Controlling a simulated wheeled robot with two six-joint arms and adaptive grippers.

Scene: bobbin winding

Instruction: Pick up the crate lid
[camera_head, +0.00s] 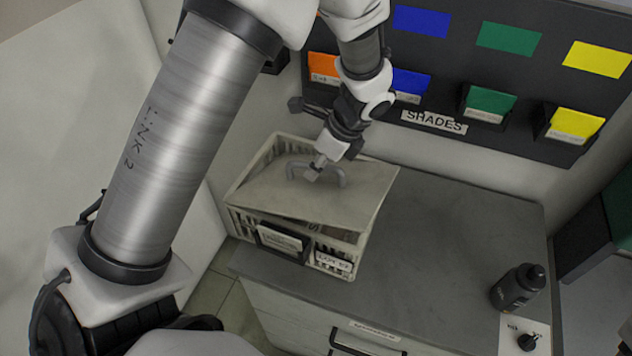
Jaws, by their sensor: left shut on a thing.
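The crate lid (275,197) is a flat beige panel with a grey arched handle (335,175) on top. It sits tilted over the pale slatted crate (352,243), and a gap shows between them at the front right. My left gripper (313,174) comes down from above and is shut on the lid's handle. The crate stands on the left part of the grey counter. Its front carries a dark-framed label and a white label. My right gripper is not in view.
A dark rack marked SHADES (434,122) with orange, blue, green and yellow bins stands behind the counter. A black bottle (517,289) and a small black knob (527,342) are at the right. The middle of the grey counter (445,235) is clear.

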